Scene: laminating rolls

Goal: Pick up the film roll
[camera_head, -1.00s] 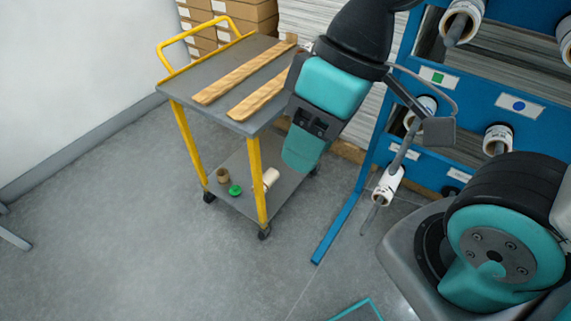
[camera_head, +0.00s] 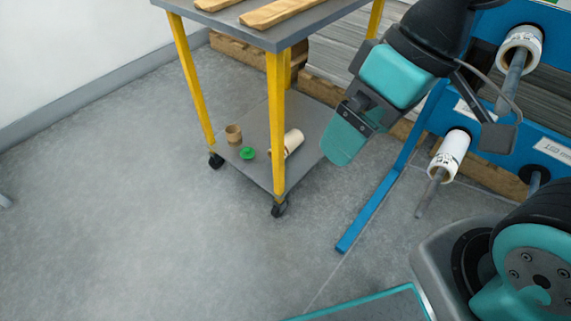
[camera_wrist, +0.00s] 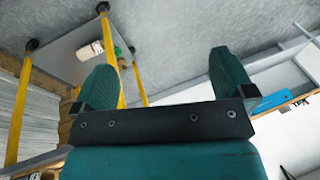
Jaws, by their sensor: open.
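A cream film roll (camera_head: 292,142) lies on its side on the lower shelf (camera_head: 262,170) of a yellow-legged cart, partly behind a front leg. The roll also shows in the wrist view (camera_wrist: 90,50), at upper left beyond one finger. My gripper (camera_head: 345,140) hangs right of the cart in the head view, apart from the roll. In the wrist view my gripper (camera_wrist: 164,80) has its two teal fingers wide apart with nothing between them.
A brown core (camera_head: 233,134) and a green cap (camera_head: 248,154) share the shelf. Wooden strips (camera_head: 280,10) lie on the cart's top, above the shelf. A blue rack (camera_head: 400,160) with rolls on pegs, including a white roll (camera_head: 452,152), stands right. Floor at left is clear.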

